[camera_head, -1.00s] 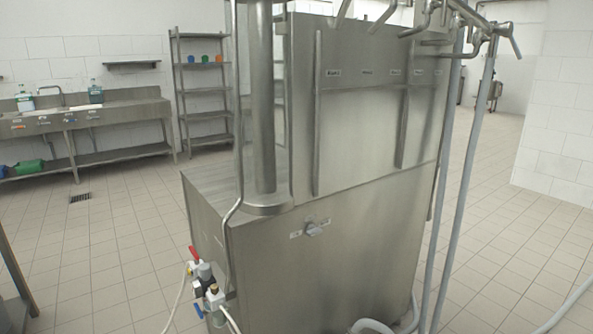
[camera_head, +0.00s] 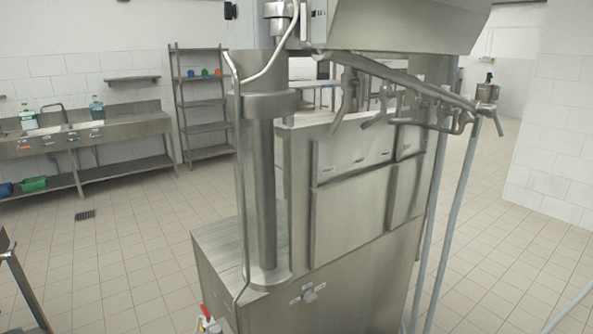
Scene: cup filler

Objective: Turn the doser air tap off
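The cup filler machine (camera_head: 366,215) stands in the middle of the view, a large steel cabinet with a column on its left side. A red tap handle (camera_head: 206,313) shows at the bottom edge of the view, by the cabinet's lower left side. The rest of the tap group is cut off below the picture. I cannot tell from the view whether the red handle is the doser air tap. Neither of my grippers is in view.
A steel sink bench (camera_head: 100,132) and a shelf rack (camera_head: 203,105) stand along the back wall. Grey hoses (camera_head: 440,215) hang at the machine's right. A steel frame (camera_head: 22,283) is at the lower left. Tiled floor (camera_head: 130,255) is clear left of the machine.

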